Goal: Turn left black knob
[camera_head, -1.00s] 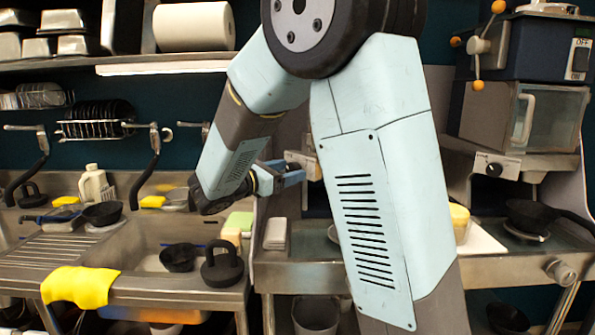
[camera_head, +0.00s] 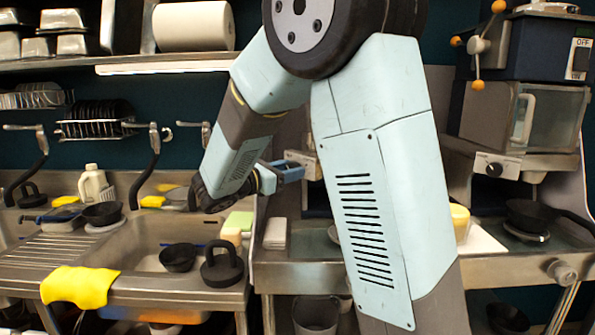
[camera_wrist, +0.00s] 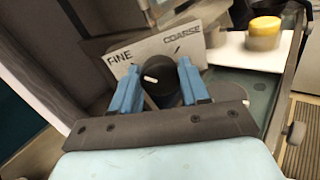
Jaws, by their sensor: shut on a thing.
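In the wrist view, a black knob (camera_wrist: 160,86) with a white pointer mark sits on a pale panel (camera_wrist: 187,47) lettered FINE and COARSE. The white mark points to the left, toward the FINE side. My gripper (camera_wrist: 161,85) has its two blue fingers on either side of the knob and is shut on it. In the head view, my gripper (camera_head: 291,171) reaches the pale panel (camera_head: 310,164), partly behind my arm; the knob is hidden there. Another black knob (camera_head: 494,169) is on a white panel at the right.
A yellow-topped round item (camera_wrist: 264,31) stands on a white board (camera_wrist: 235,52) beside the panel. In the head view, a sink (camera_head: 150,250) with a yellow cloth (camera_head: 78,287) is at left. A dark pan (camera_head: 535,214) is at right.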

